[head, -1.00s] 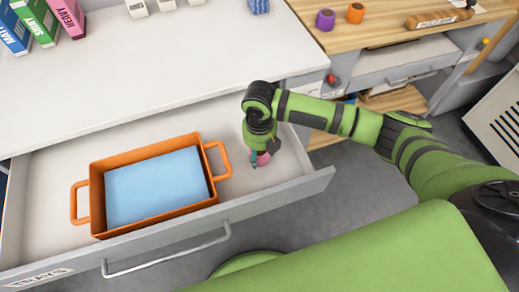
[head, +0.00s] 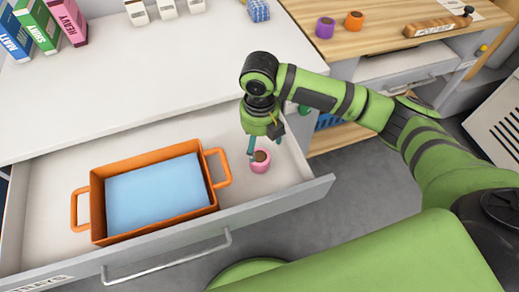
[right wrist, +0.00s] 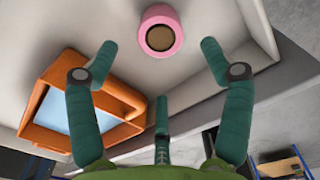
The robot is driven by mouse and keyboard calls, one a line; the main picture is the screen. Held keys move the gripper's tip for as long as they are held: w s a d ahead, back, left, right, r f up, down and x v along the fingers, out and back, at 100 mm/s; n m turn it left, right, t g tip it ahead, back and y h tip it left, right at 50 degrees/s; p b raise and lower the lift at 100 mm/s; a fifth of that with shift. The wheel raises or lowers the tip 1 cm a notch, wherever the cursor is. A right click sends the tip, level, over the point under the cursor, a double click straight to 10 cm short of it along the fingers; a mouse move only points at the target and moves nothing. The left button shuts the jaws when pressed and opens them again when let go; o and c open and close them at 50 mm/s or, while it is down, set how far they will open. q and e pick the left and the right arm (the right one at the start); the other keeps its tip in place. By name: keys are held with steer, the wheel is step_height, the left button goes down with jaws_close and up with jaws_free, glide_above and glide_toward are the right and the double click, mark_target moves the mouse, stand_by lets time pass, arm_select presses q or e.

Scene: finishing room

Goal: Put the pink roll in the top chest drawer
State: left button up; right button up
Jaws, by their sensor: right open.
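The pink roll (head: 260,162) stands upright on the floor of the open chest drawer (head: 270,199), to the right of the orange tray. It also shows in the right wrist view (right wrist: 161,32), beyond the fingertips and between their lines. My right gripper (head: 264,146) is open just above and behind the roll, with its fingers apart and empty; the wrist view shows the spread fingers (right wrist: 158,60) clear of the roll. My left gripper is in neither view.
The orange tray (head: 96,205) with a light blue sheet fills the drawer's middle. The white chest top (head: 150,75) holds several boxes at the back. A wooden bench (head: 330,52) at the right holds a purple roll (head: 325,27) and an orange roll (head: 354,21).

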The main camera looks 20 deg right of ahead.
mark_target(260, 156)
steer(key=shift+r, duration=1.55)
